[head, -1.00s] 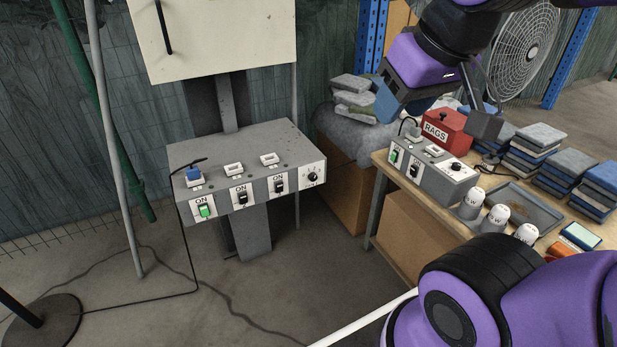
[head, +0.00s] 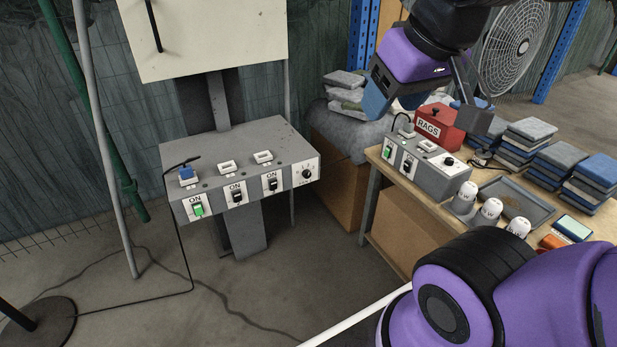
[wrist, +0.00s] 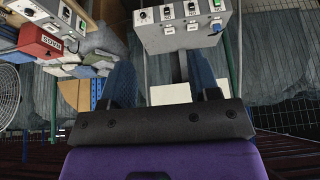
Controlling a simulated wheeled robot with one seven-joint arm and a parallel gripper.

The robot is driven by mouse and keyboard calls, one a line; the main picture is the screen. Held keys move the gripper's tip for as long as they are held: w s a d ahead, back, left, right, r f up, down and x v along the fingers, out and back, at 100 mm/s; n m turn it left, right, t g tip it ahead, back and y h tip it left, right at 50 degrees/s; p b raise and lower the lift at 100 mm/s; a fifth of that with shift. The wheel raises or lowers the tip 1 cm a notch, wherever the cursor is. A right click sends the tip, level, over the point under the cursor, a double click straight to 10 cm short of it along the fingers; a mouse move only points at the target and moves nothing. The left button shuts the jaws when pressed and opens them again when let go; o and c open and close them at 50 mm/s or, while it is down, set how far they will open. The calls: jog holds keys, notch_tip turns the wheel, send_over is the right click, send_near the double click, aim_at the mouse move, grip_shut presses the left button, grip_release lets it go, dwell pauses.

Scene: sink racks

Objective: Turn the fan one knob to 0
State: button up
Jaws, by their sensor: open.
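Two grey control boxes carry knobs, and I cannot read which knob is labelled fan one. The post-mounted box (head: 240,150) has a black round knob (head: 307,173) on a white plate at its right end. The bench box (head: 440,182) has a small black knob (head: 449,161) on a white plate. The knob settings are too small to read. My gripper (head: 425,108) is open and empty, in the air above the bench, apart from both boxes. In the wrist view my gripper (wrist: 160,65) points toward the post-mounted box (wrist: 180,32), whose knob (wrist: 142,15) shows at its left.
A white fan (head: 512,45) stands behind. A cable hangs left of the post box. The floor (head: 300,260) between is clear.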

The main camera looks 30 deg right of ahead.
jog(key=shift+o, duration=0.2)
jog(key=w+d+t, duration=0.1)
jog(key=w, duration=1)
jog(key=shift+d+f+h, duration=0.25)
jog(key=shift+d+h, duration=0.05)
jog(key=shift+d, duration=0.05)
jog(key=t+y, duration=0.1)
jog(key=t, duration=0.7)
send_over(308, 176)
jog(key=s+a, duration=0.2)
jog(key=s, duration=0.3)
notch_tip(308, 176, down, 33)
jog(key=s+d+f+m+t, duration=0.1)
jog(key=s+f+t, duration=0.15)
jog(key=f, duration=0.75)
jog(key=s+d+f+m+t, duration=0.1)
jog(key=s+f, duration=0.3)
jog(key=f, duration=0.7)
jog(key=w, duration=1)
jog(key=shift+w+r, duration=0.15)
jog(key=shift+w, duration=0.2)
